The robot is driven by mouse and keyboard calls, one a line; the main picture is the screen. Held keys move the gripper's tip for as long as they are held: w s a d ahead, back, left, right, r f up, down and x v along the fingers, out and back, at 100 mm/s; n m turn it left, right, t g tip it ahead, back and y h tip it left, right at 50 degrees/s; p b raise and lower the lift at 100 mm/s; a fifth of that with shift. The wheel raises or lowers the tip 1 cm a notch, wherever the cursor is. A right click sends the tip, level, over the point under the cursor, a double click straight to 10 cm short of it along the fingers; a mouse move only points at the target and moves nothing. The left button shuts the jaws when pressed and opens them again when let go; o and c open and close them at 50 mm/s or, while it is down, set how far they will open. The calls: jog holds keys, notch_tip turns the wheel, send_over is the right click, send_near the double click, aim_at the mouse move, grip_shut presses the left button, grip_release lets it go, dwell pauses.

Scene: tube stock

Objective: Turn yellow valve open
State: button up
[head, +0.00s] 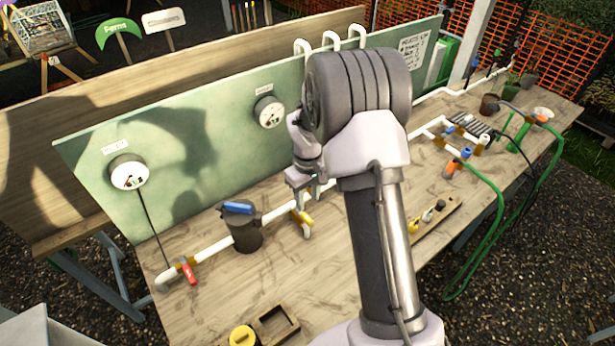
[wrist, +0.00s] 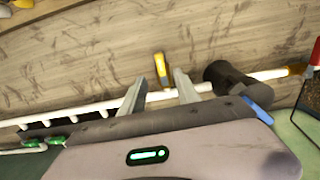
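The yellow valve (head: 303,217) sits on the white pipe (head: 272,217) that runs along the bench below the green panel. In the wrist view its yellow handle (wrist: 162,70) stands across the line of the pipe. My gripper (head: 309,195) is just above the valve in the head view, partly hidden by my wrist. In the wrist view my gripper (wrist: 160,78) has its two fingers spread apart, with the handle showing in the gap at or just beyond the fingertips. I cannot tell whether either finger touches it. Nothing is held.
A dark filter canister (head: 246,235) with a blue top is left of the valve. A red valve (head: 187,270) is farther left. A wooden tray (head: 273,326) lies at the front, and a rack of fittings (head: 436,222) to the right. The green panel (head: 205,140) stands behind.

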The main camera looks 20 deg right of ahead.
notch_tip(320, 180, up, 9)
jog(key=p, duration=0.1)
jog(key=shift+r, duration=0.2)
